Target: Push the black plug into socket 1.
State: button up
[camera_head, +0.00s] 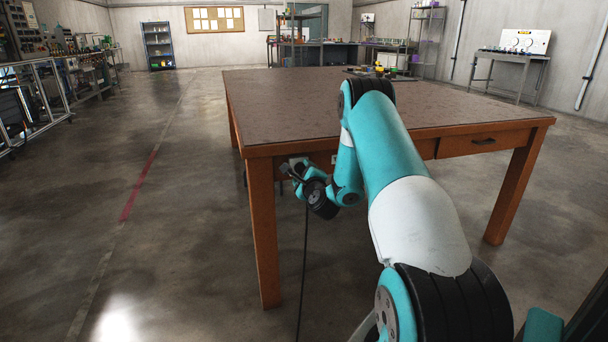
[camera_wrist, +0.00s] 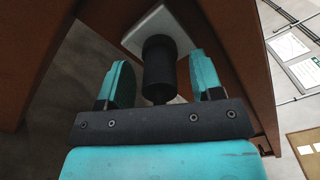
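The black plug (camera_wrist: 159,75) is in the wrist view, its front end against a pale square socket plate (camera_wrist: 140,37) on the table's wooden front. I see no gap between plug and plate, but the contact face is hidden. No number shows on the plate. My gripper (camera_wrist: 160,60) is open, with one teal finger on each side of the plug and a gap on both sides. In the head view my gripper (camera_head: 288,170) is at the table's front edge by the plate (camera_head: 297,162); the plug is too small to make out there.
The brown table (camera_head: 290,110) has a mostly bare top with small items at the far edge. A second pale plate (camera_head: 334,159) shows partly behind my arm. A dark cord (camera_head: 304,260) hangs to the floor. The floor left of the table is clear.

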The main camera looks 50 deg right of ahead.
jog(key=shift+f+b, duration=0.1)
jog(key=shift+b, duration=0.2)
jog(key=shift+s+a+f+b, duration=0.15)
jog(key=shift+s+b, duration=0.15)
jog(key=shift+b, duration=0.3)
jog(key=b+v, duration=0.6)
jog(key=b, duration=0.3)
jog(key=shift+a+r, duration=0.15)
jog(key=shift+r, duration=0.1)
jog(key=shift+s, duration=0.1)
